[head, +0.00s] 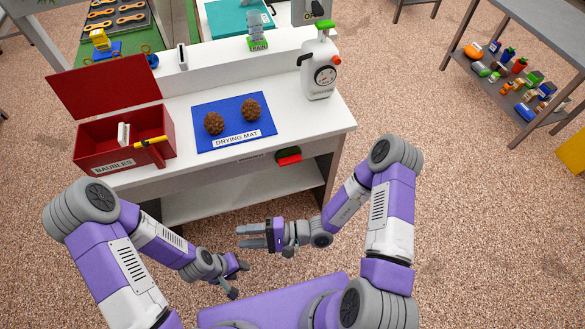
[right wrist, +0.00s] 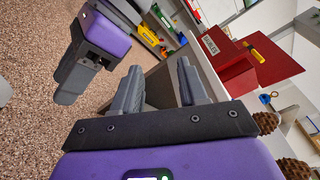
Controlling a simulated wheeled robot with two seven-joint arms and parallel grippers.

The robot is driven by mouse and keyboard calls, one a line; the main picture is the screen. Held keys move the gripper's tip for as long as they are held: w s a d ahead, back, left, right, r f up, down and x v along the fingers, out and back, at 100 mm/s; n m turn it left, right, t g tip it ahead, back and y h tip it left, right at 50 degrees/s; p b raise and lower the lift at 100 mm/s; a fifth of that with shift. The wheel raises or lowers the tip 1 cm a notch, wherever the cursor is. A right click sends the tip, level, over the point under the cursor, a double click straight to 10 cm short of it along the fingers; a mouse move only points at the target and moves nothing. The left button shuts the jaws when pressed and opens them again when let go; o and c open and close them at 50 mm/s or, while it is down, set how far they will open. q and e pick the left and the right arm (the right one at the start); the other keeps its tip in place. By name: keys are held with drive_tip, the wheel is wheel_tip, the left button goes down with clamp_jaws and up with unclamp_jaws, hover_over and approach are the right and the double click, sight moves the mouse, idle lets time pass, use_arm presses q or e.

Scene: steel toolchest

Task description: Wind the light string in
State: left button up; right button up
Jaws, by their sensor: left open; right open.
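No light string can be made out in either view. A white device (head: 319,70) with a round dial, a green top and a red knob stands at the right end of the white bench. A small red and green piece (head: 288,156) sits on the bench's front face. My right gripper (head: 243,236) is open and empty in front of the bench, below its top. It also shows in the right wrist view (right wrist: 160,85), with nothing between its fingers. My left gripper (head: 239,279) is open and empty, lower and closer to my body.
A red box (head: 91,160) labelled BAUBLES, lid up, stands at the bench's left. Two brown cones (head: 213,123) lie on a blue drying mat (head: 204,145). A grey shelf (head: 541,45) with colourful items stands far right. Open floor lies right of the bench.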

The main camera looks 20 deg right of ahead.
drive_tip(key=w+d+f+m+t+h, duration=0.1)
drive_tip(key=w+d+m+t+h, duration=0.35)
drive_tip(key=w+t, duration=0.45)
drive_tip(key=m+t+h+b, duration=0.2)
drive_tip(key=m+t+h, duration=0.3)
drive_tip(key=h, duration=0.7)
approach(291, 164)
drive_tip(key=w, duration=0.2)
drive_tip(key=w+b, duration=0.1)
drive_tip(key=w, duration=0.2)
drive_tip(key=w+b, duration=0.1)
drive_tip(key=w, duration=0.2)
drive_tip(key=shift+w+a, duration=0.2)
drive_tip(key=shift+w, duration=0.2)
clamp_jaws()
